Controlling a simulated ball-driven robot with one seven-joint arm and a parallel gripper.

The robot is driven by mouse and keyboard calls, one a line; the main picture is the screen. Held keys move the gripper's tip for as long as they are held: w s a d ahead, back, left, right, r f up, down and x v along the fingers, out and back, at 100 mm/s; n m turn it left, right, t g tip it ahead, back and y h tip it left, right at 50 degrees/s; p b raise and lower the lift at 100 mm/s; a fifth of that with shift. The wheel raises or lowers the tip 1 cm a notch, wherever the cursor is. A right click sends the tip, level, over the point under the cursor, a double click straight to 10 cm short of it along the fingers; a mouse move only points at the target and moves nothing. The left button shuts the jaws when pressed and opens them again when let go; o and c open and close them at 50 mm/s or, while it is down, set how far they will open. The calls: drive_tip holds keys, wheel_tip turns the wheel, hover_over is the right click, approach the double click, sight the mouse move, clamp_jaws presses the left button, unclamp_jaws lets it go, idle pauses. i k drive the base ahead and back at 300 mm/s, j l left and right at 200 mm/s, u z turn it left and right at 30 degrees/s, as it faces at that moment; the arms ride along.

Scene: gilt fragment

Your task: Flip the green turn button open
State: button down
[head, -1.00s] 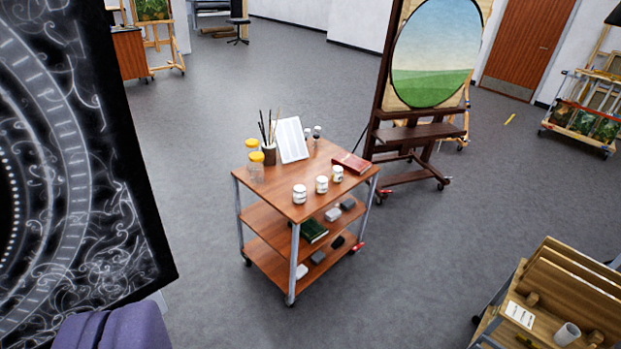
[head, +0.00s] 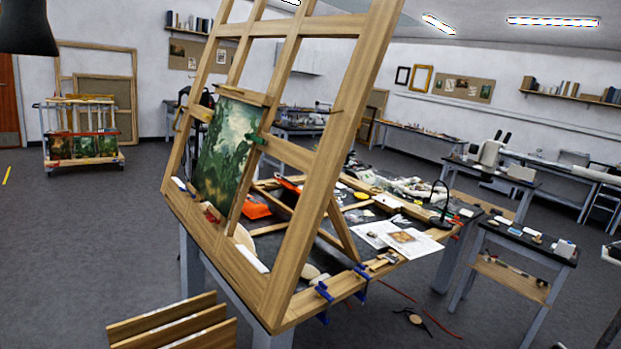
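A small green piece (head: 257,139), which looks like the green turn button, sits at the right edge of a dark green landscape painting (head: 222,160). It reaches from a wooden bar toward the painting; its exact angle is too small to tell. The painting stands in a tilted wooden lattice frame (head: 285,255) on a work table. A small red piece (head: 211,213) is at the painting's lower edge, and a white piece (head: 178,183) is on the frame's lower left. My gripper is not in view.
The table behind the frame is cluttered with tools, papers (head: 402,236) and an orange item (head: 256,206). Blue clamps (head: 359,284) stick out at its front edge. Wooden boards (head: 175,325) stand at lower left. A side table (head: 520,241) is at right.

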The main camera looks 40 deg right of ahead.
sight(259, 141)
drive_tip(key=i+z, duration=0.3)
drive_tip(key=z, duration=0.15)
drive_tip(key=i+j+z, duration=0.25)
drive_tip(key=z, duration=0.25)
drive_tip(key=i+j+z, duration=0.1)
drive_tip(key=i, duration=1.25)
drive_tip(key=i+l, duration=0.15)
drive_tip(key=i, duration=0.3)
